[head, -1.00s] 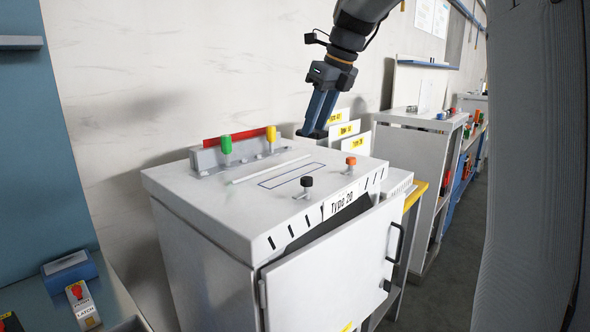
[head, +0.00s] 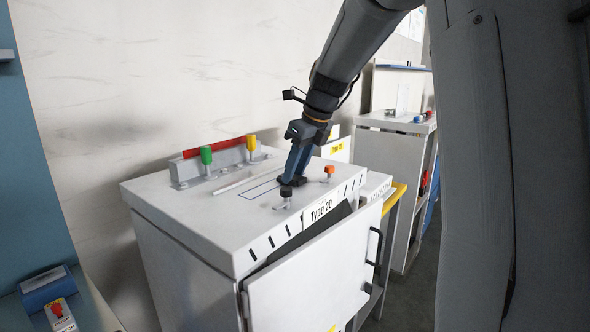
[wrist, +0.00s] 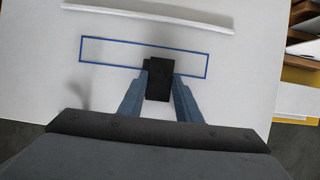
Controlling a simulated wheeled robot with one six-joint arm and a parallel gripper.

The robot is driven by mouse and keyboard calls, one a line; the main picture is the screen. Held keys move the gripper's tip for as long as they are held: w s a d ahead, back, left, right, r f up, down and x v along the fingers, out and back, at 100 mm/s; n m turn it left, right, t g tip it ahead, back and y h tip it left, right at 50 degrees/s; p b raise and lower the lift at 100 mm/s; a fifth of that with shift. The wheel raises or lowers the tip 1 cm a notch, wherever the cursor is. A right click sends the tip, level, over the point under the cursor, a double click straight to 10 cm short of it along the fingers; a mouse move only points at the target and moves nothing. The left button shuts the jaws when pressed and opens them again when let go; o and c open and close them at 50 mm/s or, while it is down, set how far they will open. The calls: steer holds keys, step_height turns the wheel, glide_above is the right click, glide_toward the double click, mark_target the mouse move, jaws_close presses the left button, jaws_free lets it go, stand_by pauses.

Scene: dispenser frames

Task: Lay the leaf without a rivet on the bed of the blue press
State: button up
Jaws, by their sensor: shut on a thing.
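My gripper (head: 291,178) is low over the light cabinet top, just behind a black knob. In the wrist view its blue-grey fingers (wrist: 160,82) are shut on a small dark block-like piece (wrist: 158,85). The piece overlaps the blue outlined rectangle (wrist: 108,52) on the cabinet top and hides part of its near edge. No rivet shows on the piece, and I cannot tell whether it is the leaf or whether it touches the surface. A blue box with a grey top (head: 45,287) stands at lower left; I cannot tell whether it is the blue press.
The cabinet top carries a black knob (head: 286,191), an orange knob (head: 330,170), and green (head: 206,155) and yellow (head: 251,143) handles by a red bar. A pale rod (head: 238,184) lies behind the outline. The cabinet door (head: 310,275) hangs ajar in front.

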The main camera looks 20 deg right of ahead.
steer(key=o, duration=0.7)
steer(key=shift+f, duration=0.15)
steer(key=shift+c, duration=0.2)
steer(key=o, duration=0.4)
steer(key=shift+o, duration=0.2)
